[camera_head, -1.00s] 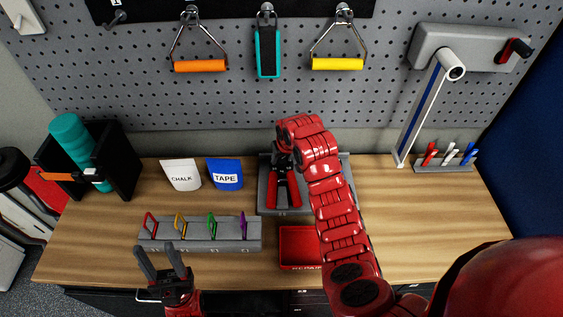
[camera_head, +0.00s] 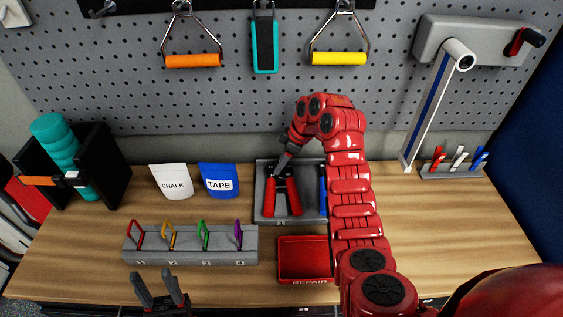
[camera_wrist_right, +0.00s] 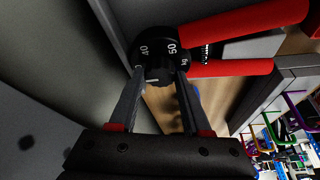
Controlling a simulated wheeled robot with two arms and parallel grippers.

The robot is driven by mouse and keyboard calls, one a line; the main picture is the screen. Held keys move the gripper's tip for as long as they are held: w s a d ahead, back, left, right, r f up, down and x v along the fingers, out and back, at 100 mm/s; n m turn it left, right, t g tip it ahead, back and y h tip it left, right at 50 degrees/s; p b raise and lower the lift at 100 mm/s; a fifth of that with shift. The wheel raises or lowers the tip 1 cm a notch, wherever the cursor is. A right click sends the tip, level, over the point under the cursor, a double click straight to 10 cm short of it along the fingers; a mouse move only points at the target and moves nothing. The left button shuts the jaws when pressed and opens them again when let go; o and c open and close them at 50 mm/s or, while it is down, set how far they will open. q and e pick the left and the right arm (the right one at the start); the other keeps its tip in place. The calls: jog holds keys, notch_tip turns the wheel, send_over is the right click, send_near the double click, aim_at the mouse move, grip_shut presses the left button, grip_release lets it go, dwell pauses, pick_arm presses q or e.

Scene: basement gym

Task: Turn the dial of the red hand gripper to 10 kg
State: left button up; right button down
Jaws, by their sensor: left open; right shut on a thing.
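The red hand gripper (camera_head: 285,196) sits in a grey tray (camera_head: 265,214) on the bench, its red handles pointing toward me. Its black dial (camera_wrist_right: 158,57) fills the top middle of the right wrist view, with "40", "50" and "kg" and a white line on it. My right gripper (camera_wrist_right: 160,75) is shut on the dial, one finger on each side; in the head view its tips (camera_head: 281,163) reach it from above. No "10" mark can be read. My left gripper (camera_head: 160,286) is open and empty at the front edge.
A blue-handled thing (camera_head: 323,190) stands in the same tray, partly behind my right arm. A red repair tray (camera_head: 304,260) lies in front. A grey rack (camera_head: 190,246) holds several coloured clips. Chalk (camera_head: 173,183) and tape (camera_head: 220,182) pouches stand left.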

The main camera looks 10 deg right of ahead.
jog(key=n, duration=0.2)
jog(key=shift+w+n+g+b, duration=0.1)
jog(key=shift+n+g+b, duration=0.2)
jog(key=shift+g+b, duration=0.1)
jog(key=shift+f+n+y+b, duration=0.15)
jog(key=shift+n+y+b, duration=0.15)
jog(key=shift+n+b, duration=0.25)
jog(key=shift+n+g+b, duration=0.5)
jog(key=shift+n+b, duration=0.15)
jog(key=shift+b, duration=0.1)
jog(key=shift+c, duration=1.7)
grip_release()
jog(key=shift+r, duration=0.2)
